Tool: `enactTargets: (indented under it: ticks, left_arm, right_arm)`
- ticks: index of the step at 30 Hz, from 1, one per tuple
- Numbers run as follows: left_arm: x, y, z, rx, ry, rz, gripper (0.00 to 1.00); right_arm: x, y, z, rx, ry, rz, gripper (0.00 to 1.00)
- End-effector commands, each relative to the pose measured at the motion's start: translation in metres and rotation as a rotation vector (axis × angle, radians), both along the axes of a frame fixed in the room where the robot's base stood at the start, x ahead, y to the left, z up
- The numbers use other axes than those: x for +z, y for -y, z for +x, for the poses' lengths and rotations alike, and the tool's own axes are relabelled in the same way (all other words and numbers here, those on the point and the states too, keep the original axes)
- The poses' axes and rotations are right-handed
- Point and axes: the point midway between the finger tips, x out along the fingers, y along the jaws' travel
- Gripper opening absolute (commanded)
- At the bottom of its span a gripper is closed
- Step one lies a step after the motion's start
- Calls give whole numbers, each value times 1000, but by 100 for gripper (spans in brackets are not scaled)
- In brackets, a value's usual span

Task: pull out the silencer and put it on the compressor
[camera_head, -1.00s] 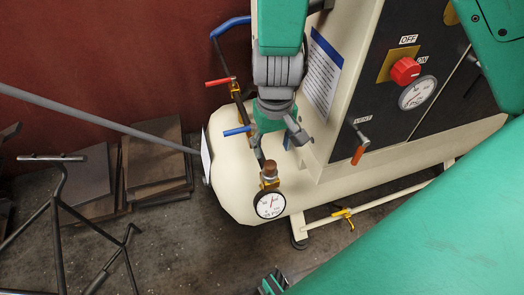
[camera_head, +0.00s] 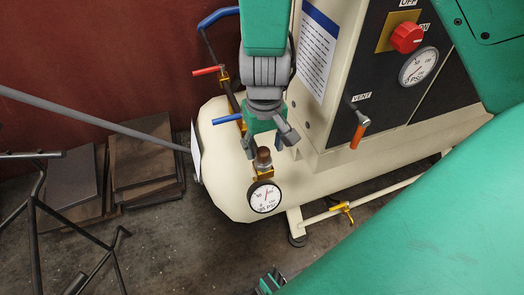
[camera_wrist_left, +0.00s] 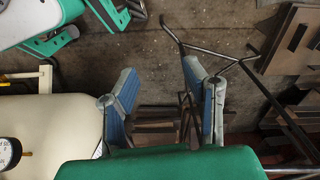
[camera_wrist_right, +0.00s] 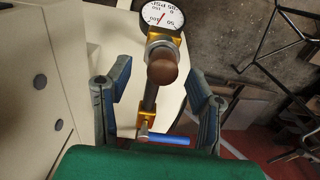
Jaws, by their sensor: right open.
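The silencer, which I take to be the brown cylindrical cap (camera_head: 263,155), stands on a brass fitting above the tank's pressure gauge (camera_head: 264,197). My right gripper (camera_head: 270,146) is open just above and behind it. In the right wrist view, the brown cap (camera_wrist_right: 162,68) appears between the spread fingers (camera_wrist_right: 162,95), with no finger visibly touching it. The compressor (camera_head: 320,165) is a cream tank with an upright panel cabinet. My left gripper (camera_wrist_left: 162,92) is open and empty in its wrist view, with the cream tank (camera_wrist_left: 60,130) to its left.
Blue-handled (camera_head: 228,119) and red-handled (camera_head: 207,71) valves lie close to the right gripper. An orange vent lever (camera_head: 357,137) and a red knob (camera_head: 407,38) are on the cabinet. A dark metal stand (camera_head: 40,205) and stacked plates (camera_head: 145,170) stand at left.

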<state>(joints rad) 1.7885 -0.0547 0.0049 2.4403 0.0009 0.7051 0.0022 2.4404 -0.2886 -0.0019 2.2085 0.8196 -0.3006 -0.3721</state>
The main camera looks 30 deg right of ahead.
Motion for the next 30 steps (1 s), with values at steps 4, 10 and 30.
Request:
enactTargets:
  ticks: [4,10,30]
  left_arm:
    - [-11,0,0,0,0,0,40]
    - [-15,0,0,0,0,0,40]
    - [-13,0,0,0,0,0,40]
  right_arm:
    - [-23,0,0,0,-3,3,48]
    - [-35,0,0,0,-1,2,48]
    - [-35,0,0,0,-1,2,48]
